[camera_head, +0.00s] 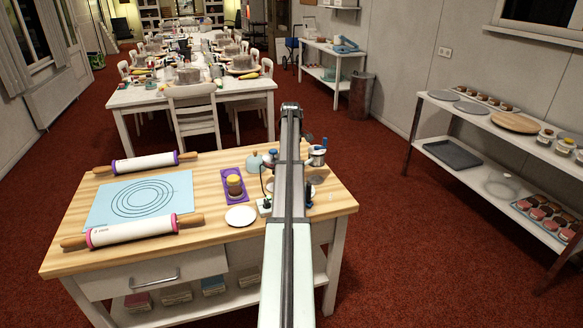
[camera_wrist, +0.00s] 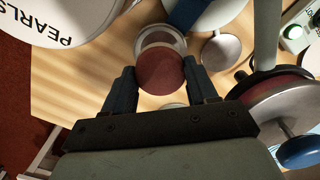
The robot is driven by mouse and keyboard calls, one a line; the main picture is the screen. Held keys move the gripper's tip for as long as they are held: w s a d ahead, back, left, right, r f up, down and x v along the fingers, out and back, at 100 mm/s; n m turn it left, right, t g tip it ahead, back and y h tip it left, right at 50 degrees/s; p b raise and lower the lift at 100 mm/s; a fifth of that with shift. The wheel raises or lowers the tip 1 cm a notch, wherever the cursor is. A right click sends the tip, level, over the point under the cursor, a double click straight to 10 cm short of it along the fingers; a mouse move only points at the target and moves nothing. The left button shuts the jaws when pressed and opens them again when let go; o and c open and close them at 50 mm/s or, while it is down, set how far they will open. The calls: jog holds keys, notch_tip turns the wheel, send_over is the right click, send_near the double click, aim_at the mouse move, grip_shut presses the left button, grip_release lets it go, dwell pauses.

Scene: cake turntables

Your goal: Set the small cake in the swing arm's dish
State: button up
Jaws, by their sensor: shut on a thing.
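In the wrist view my gripper (camera_wrist: 159,76) is shut on a small round cake (camera_wrist: 160,73) with a flat reddish-brown top, one finger on either side. A pale-rimmed round dish (camera_wrist: 157,34) shows just past the cake and is partly covered by it. I cannot tell whether the cake touches this dish or hangs above it. A flat grey metal disc (camera_wrist: 222,51) with a stem lies to the right of the cake, apart from it. In the head view my own arm hides the gripper, the held cake and most of the swing arm.
A white tub marked PEARLS (camera_wrist: 50,30) stands left; a turntable with a blue knob (camera_wrist: 299,152) stands right. On the wooden table (camera_head: 205,245) are a purple tray (camera_head: 226,198) with a stacked cake (camera_head: 234,185), a white plate (camera_head: 241,216), a blue mat (camera_head: 110,200) and two rolling pins.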

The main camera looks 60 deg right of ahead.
jog(key=shift+f, duration=2)
jog(key=o, duration=1)
jog(key=shift+f, duration=0.15)
notch_tip(320, 180, up, 12)
jog(key=shift+w+r, duration=0.1)
jog(key=shift+r, duration=0.1)
